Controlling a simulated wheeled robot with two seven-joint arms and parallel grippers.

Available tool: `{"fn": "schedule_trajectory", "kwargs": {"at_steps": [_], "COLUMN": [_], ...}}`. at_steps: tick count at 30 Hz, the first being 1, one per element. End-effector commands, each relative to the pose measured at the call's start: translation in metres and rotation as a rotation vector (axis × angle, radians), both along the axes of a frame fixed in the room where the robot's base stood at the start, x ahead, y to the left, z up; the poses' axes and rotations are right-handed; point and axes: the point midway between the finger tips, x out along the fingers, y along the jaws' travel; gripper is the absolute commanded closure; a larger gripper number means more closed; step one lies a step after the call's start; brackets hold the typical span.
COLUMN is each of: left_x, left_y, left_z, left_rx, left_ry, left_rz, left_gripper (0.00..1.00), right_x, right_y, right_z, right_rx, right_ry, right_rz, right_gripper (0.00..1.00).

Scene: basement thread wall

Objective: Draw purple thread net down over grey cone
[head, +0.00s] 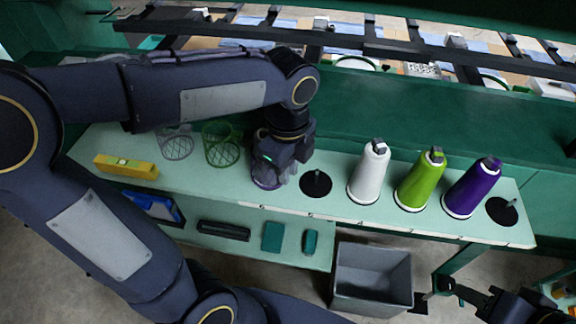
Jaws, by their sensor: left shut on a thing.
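My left gripper (272,165) points down over the shelf and is shut on the purple thread net (268,180). The net's lower ring is at shelf height; I cannot tell whether it touches the shelf. The wrist hides most of its upper part. The palest cone, whitish grey (368,178), stands upright to the right, past an empty dark spindle disc (316,184). No net shows around it. My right gripper (432,293) is low at the right, beside the grey bin, with its dark fingers apart and nothing seen between them.
A grey net (177,146) and a green net (221,152) stand left of my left gripper. A green cone (420,183) and a purple cone (472,190) stand farther right, then another empty disc (502,211). A yellow level (126,167) lies left. A grey bin (372,279) stands below.

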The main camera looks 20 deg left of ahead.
Motion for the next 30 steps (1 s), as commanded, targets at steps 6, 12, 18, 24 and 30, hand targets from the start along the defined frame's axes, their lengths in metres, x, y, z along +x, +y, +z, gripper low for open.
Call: {"fn": "schedule_trajectory", "kwargs": {"at_steps": [6, 12, 18, 24, 30], "left_x": [0.0, 0.0, 0.0, 0.0, 0.001], "left_y": [0.0, 0.0, 0.0, 0.0, 0.0], "left_z": [-0.006, -0.005, -0.005, -0.004, 0.02], "left_rx": [0.0, 0.0, 0.0, 0.0, -0.002], "left_ry": [0.0, 0.0, 0.0, 0.0, -0.005], "left_rz": [0.0, 0.0, 0.0, 0.0, 0.0], "left_gripper": [1.0, 0.76, 0.59, 0.59, 0.59], "right_x": [0.0, 0.0, 0.0, 0.0, 0.0], "right_y": [0.0, 0.0, 0.0, 0.0, 0.0], "right_z": [-0.004, -0.003, -0.003, -0.003, 0.0], "right_rx": [0.0, 0.0, 0.0, 0.0, 0.0], "right_ry": [0.0, 0.0, 0.0, 0.0, 0.0], "right_rz": [0.0, 0.0, 0.0, 0.0, 0.0], "right_gripper": [0.64, 0.64, 0.64, 0.64, 0.64]}}
